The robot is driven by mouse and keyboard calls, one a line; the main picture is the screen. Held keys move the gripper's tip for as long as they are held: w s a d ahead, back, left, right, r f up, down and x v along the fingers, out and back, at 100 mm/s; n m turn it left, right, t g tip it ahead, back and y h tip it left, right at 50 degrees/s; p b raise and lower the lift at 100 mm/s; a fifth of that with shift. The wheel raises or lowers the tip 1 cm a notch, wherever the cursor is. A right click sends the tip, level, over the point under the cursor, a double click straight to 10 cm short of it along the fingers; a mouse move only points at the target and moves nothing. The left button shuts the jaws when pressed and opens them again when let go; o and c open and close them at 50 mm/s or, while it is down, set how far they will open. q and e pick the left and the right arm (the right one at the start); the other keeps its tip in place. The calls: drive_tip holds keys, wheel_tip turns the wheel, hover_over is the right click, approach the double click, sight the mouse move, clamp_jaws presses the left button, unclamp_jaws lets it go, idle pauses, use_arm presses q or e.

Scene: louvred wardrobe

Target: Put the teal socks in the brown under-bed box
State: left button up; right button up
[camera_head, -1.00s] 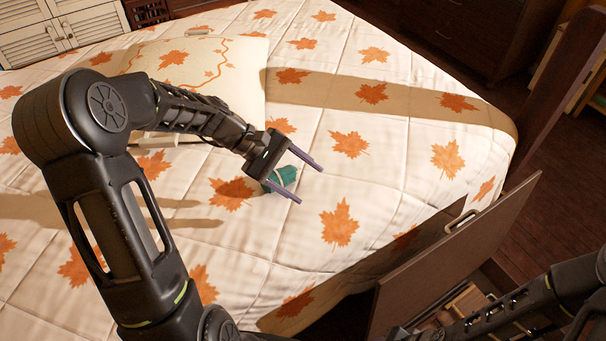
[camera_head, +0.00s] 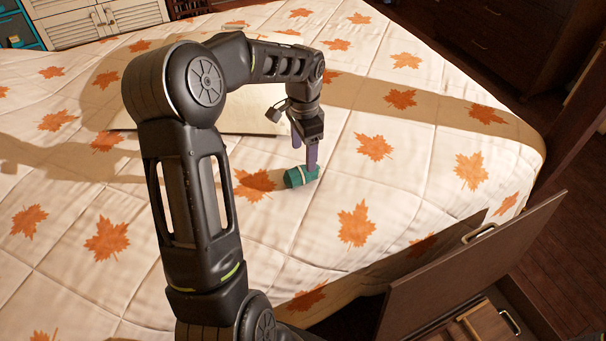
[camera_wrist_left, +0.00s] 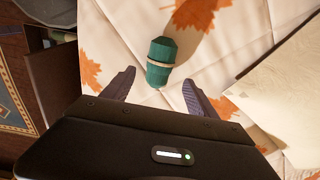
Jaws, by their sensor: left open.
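The teal socks (camera_head: 301,176) are a rolled bundle with a pale band, lying on the leaf-print quilt. They also show in the left wrist view (camera_wrist_left: 160,62). My left gripper (camera_head: 304,158) points down over the bed at the socks, its fingers apart. In the left wrist view the gripper (camera_wrist_left: 158,84) has one finger on each side, with the socks lying just beyond and between the tips; I see no grip on them. The brown under-bed box (camera_head: 465,262) is at the lower right beside the bed, partly cut off by the frame. My right gripper is out of view.
Wooden pieces (camera_head: 487,325) show inside the open box. A louvred white cabinet (camera_head: 100,22) stands at the back left, a dark dresser (camera_head: 500,35) at the back right. The quilt right of the socks is clear.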

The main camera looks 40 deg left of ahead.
sight(302, 169)
use_arm(q)
drive_tip(key=shift+f, duration=0.95)
drive_tip(key=shift+f, duration=0.1)
drive_tip(key=f, duration=0.5)
drive_tip(key=shift+s, duration=0.2)
drive_tip(key=shift+c, duration=0.3)
clamp_jaws()
wheel_tip(302, 169, up, 10)
idle(0.6)
idle(0.5)
